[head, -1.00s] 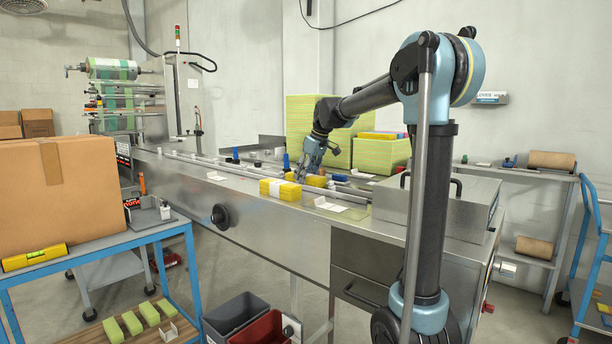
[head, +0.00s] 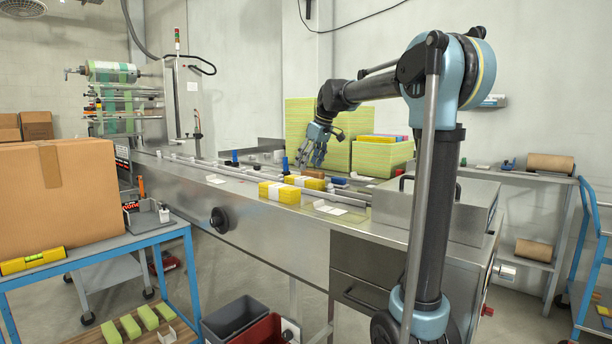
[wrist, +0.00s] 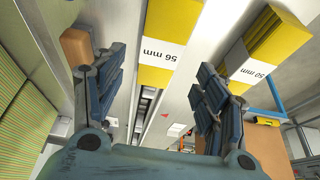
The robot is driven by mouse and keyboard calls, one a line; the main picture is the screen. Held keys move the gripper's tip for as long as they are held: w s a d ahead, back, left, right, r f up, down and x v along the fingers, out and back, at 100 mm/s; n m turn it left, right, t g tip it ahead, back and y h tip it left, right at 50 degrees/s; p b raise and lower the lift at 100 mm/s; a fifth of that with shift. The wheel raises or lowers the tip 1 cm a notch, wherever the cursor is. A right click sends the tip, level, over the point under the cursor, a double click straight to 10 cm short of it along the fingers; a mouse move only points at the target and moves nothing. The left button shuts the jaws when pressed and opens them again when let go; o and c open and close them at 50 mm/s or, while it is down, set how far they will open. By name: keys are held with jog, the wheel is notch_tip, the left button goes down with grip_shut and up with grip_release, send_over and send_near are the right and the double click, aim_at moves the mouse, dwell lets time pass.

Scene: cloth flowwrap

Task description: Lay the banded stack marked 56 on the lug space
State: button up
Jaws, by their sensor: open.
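The banded stack marked 56 (wrist: 168,62) is yellow with a white band reading "56 mm", at the top middle of the wrist view. It lies flat on the steel machine, in line with a narrow channel with dark slots (wrist: 145,103); I cannot tell the lug space's exact bounds. In the head view it appears to be the farther yellow stack (head: 303,181). A similar stack marked 50 (wrist: 262,48) lies nearer the machine's front edge (head: 279,192). My gripper (head: 314,160) is open and empty above the farther stack, apart from it. Its fingers also show in the wrist view (wrist: 155,95).
A brown block (head: 314,173) lies just behind the stacks. A blue upright piece (head: 285,165) stands left of the gripper. Green-yellow piles (head: 382,156) stand behind the machine. A white card (head: 330,208) lies on the front ledge.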

jog(key=v, duration=0.6)
jog(key=shift+r, duration=0.3)
jog(key=shift+s+d, duration=0.1)
jog(key=shift+s, duration=0.05)
